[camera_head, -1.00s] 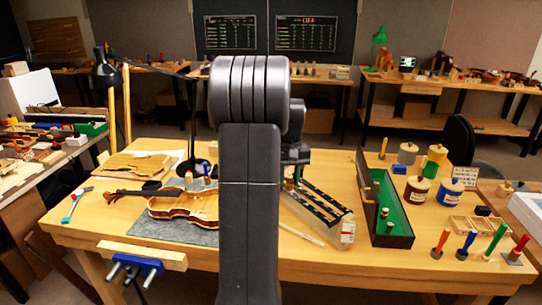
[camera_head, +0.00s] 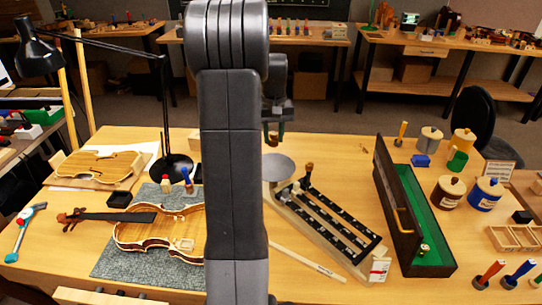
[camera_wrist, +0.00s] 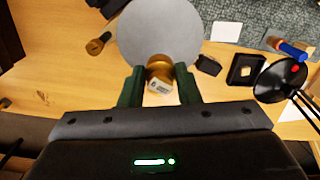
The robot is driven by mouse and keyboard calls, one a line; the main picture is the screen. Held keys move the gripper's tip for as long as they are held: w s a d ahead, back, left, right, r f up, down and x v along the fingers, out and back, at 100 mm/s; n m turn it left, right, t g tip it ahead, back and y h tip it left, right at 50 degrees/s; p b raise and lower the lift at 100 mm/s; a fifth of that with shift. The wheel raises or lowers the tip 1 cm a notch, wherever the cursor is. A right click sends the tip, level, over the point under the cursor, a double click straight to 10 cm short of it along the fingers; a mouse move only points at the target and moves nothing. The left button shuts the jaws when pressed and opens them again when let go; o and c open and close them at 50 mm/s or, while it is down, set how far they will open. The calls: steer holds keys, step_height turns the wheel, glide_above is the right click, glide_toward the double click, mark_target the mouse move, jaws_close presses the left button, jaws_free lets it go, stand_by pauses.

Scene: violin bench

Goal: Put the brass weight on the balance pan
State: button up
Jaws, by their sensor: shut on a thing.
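The brass weight (camera_wrist: 159,68) is held between the two green fingers of my gripper (camera_wrist: 160,80) in the wrist view. A pale face with a printed label shows just below it, between the fingers. The round grey balance pan (camera_wrist: 150,30) lies beyond the weight, which overlaps its near edge in that view. In the head view my gripper (camera_head: 273,135) is above the pan (camera_head: 281,166), with a gap between them. The weight (camera_head: 271,141) shows there only as a small brassy bit. My arm hides part of the bench left of the pan.
The balance beam (camera_head: 335,227) runs right and forward from the pan. An open green-lined case (camera_head: 428,225) stands right of it. A violin (camera_head: 160,230) lies on a grey mat left of my arm. A black lamp (camera_head: 176,168) stands behind it. Jars (camera_head: 448,190) are at the right.

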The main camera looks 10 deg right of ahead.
mark_target(274, 134)
step_height(274, 134, down, 9)
steer(key=shift+s+r+p, duration=0.1)
steer(key=shift+r+p, duration=0.1)
steer(key=shift+p, duration=0.3)
steer(key=o, duration=1)
steer(key=shift+f, duration=0.1)
step_height(274, 134, up, 12)
steer(key=shift+r+b, duration=0.15)
steer(key=shift+b, duration=0.4)
